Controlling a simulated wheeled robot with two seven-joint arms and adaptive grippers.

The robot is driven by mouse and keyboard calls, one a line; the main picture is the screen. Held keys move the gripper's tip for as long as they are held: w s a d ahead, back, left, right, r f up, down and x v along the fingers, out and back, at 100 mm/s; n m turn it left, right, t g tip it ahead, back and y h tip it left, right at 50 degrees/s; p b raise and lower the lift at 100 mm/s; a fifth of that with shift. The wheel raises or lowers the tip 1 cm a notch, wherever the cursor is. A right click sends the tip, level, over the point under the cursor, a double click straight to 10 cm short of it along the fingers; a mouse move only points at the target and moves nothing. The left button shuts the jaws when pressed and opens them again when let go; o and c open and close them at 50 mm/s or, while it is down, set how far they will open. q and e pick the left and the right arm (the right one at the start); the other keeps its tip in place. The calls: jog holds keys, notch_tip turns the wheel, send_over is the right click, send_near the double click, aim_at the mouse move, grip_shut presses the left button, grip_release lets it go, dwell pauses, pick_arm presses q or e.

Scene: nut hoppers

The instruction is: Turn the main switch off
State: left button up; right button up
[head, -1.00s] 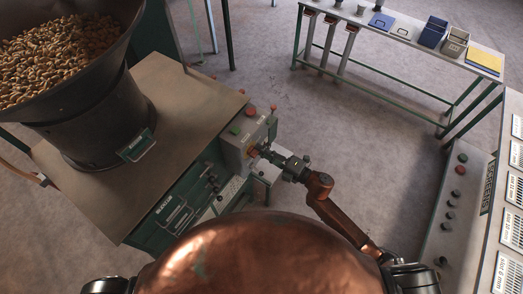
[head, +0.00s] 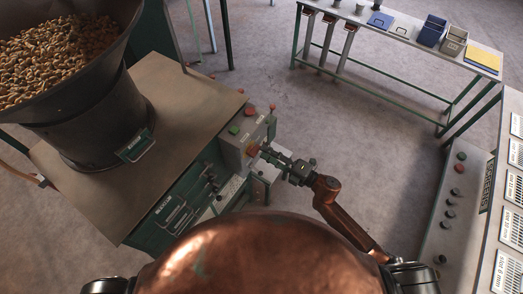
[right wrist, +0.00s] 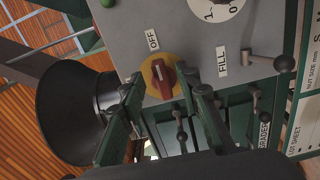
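The main switch (head: 252,150) is a red handle on a round yellow plate, on the grey control box of the hopper machine. In the right wrist view the switch (right wrist: 161,76) shows clearly; its handle lies roughly in line with the OFF label (right wrist: 152,40), its white-marked end toward that label. My right gripper (head: 264,151) is in front of the switch. In the right wrist view the gripper (right wrist: 163,88) is open, one finger to each side of the handle, with gaps between; it holds nothing. My left gripper is not in view.
A grey control box (head: 232,150) carries buttons and a white dial (right wrist: 222,6). Several black-knobbed levers stand close by the fingers. A dark hopper (head: 85,120) full of nuts stands at left. A bench (head: 400,40) with bins is at the back; open floor lies between.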

jog(key=v, duration=0.9)
jog(key=w+d+f+m+t+h+b, duration=0.1)
jog(key=w+d+f+m+h+b, duration=0.25)
jog(key=f, duration=0.55)
jog(key=w+d+f+m+t+h, duration=0.1)
jog(key=d+f+m+h, duration=0.2)
jog(key=d+f+m, duration=0.5)
jog(key=s+d+f+m+g+h+b, duration=0.1)
jog(key=s+d+f+m+h, duration=0.3)
jog(key=f, duration=0.7)
jog(key=s+d+f+m+g+h+b, duration=0.1)
jog(key=s+d+f, duration=0.3)
jog(key=f, duration=0.8)
jog(key=s+d+f+m+g+h+b, duration=0.2)
jog(key=s+d+f+m+g, duration=0.15)
jog(key=s+f, duration=0.85)
jog(key=s+d+f+m+g+h+b, duration=0.2)
jog(key=s+f+m+g, duration=0.15)
jog(key=s+f, duration=0.85)
jog(key=s+a+f+m+g, duration=0.1)
jog(key=s+f+m, duration=0.1)
jog(key=s, duration=0.5)
jog(key=s+a+f+m+g+b, duration=0.1)
jog(key=s+f, duration=0.3)
jog(key=s, duration=0.4)
jog(key=shift+s+a+m+g+y, duration=0.15)
jog(key=shift+a+m+g+y, duration=0.2)
jog(key=shift+a, duration=0.2)
